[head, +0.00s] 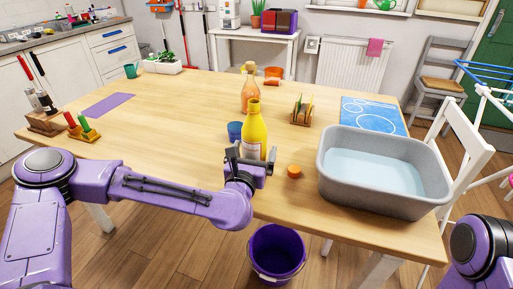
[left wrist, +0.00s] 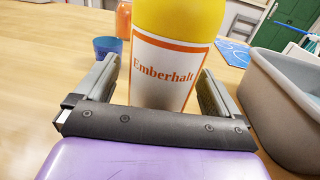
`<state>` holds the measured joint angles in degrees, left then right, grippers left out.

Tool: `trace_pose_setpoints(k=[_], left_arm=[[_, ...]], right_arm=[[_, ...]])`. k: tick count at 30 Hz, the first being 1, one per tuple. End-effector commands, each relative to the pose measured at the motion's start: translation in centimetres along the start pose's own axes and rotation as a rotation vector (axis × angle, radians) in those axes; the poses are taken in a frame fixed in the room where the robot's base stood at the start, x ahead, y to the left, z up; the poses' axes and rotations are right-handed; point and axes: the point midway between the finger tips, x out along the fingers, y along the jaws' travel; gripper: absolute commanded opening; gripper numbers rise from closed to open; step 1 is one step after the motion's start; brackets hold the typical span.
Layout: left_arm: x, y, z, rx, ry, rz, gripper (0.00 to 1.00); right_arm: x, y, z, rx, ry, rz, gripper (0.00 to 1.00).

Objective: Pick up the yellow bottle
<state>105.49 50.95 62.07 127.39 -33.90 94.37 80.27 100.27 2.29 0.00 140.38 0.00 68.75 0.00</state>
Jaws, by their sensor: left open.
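The yellow bottle (head: 255,128) stands upright on the wooden table near its front edge. It has a white label with orange lettering, which shows close up in the left wrist view (left wrist: 175,70). My left gripper (head: 252,160) is at the bottle, with its fingers open and one on each side of the label in the left wrist view (left wrist: 158,88). I cannot tell whether either finger touches the bottle. The bottle's cap is out of the left wrist view. My right arm shows at the lower right of the head view, but its gripper is out of view.
A blue cup (head: 235,130) and an orange bottle (head: 250,95) stand close behind. A purple bucket (head: 277,243) is on the floor below.

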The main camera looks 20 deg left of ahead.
Motion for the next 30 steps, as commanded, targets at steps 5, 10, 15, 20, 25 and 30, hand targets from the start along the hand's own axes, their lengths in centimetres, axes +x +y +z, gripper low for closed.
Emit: trace_pose_setpoints(k=[5,10,15,20,25,30], left_arm=[[0.5,-0.1,0.0,0.0,0.0,-0.002,0.97],[0.5,-0.1,0.0,0.0,0.0,-0.002,0.71],[0.5,-0.1,0.1,0.0,-0.003,-0.002,0.2],[0.5,-0.1,0.1,0.0,-0.002,-0.002,0.19],[0.5,-0.1,0.8,-0.001,-0.004,-0.002,0.19],[0.3,-0.2,3.8,-0.002,-0.009,-0.004,0.19]], right_arm=[[0.0,0.0,0.0,0.0,0.0,0.0,1.0],[0.0,0.0,0.0,0.0,0.0,0.0,1.0],[0.0,0.0,0.0,0.0,0.0,0.0,1.0],[0.0,0.0,0.0,0.0,0.0,0.0,1.0],[-0.1,0.0,0.0,0.0,0.0,0.0,1.0],[-0.1,0.0,-0.1,0.0,0.0,0.0,1.0]])
